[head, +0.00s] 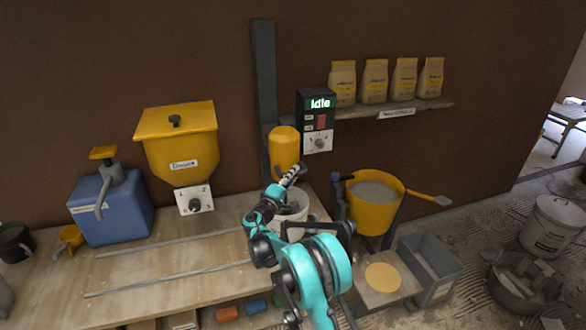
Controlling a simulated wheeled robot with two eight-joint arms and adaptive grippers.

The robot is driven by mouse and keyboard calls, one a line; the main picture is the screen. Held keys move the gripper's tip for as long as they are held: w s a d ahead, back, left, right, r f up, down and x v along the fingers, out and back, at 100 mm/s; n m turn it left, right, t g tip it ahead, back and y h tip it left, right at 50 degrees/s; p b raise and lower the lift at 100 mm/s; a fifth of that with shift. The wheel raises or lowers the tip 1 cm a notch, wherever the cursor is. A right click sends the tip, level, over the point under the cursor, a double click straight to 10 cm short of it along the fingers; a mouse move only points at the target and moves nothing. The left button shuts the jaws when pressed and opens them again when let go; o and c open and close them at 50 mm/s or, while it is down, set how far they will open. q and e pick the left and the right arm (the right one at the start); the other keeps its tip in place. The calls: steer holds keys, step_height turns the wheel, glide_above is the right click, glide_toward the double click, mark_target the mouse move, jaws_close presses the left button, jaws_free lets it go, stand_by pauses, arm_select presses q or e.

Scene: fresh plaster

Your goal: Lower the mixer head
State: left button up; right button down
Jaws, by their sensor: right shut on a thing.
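The mixer head (284,146) is a yellow rounded housing on a tall dark grey column (264,85) against the brown wall. My right gripper (293,174), on a teal and black arm from the bottom, is at the lower edge of the mixer head. It is shut on a small part there, seemingly the mixer head's handle; the fingers hide most of it. A pale bucket (298,203) stands below the head, partly hidden by my arm. The control box (318,122) to the right reads "Idle" and has a red switch and a dial. My left gripper is out of view.
A yellow hopper (180,150) with a dial and a blue container (112,207) stand left on the wooden bench (180,262). A yellow tub (376,205) of grey material stands right of my arm. Several bags line the shelf (425,105). Buckets stand on the right floor.

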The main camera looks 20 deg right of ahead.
steer(key=shift+f+b, duration=0.3)
steer(key=shift+f, duration=0.75)
steer(key=shift+s, duration=0.1)
steer(key=c, duration=1.4)
jaws_free()
steer(key=shift+f, duration=0.15)
steer(key=v, duration=1.2)
steer(key=shift+d, duration=0.15)
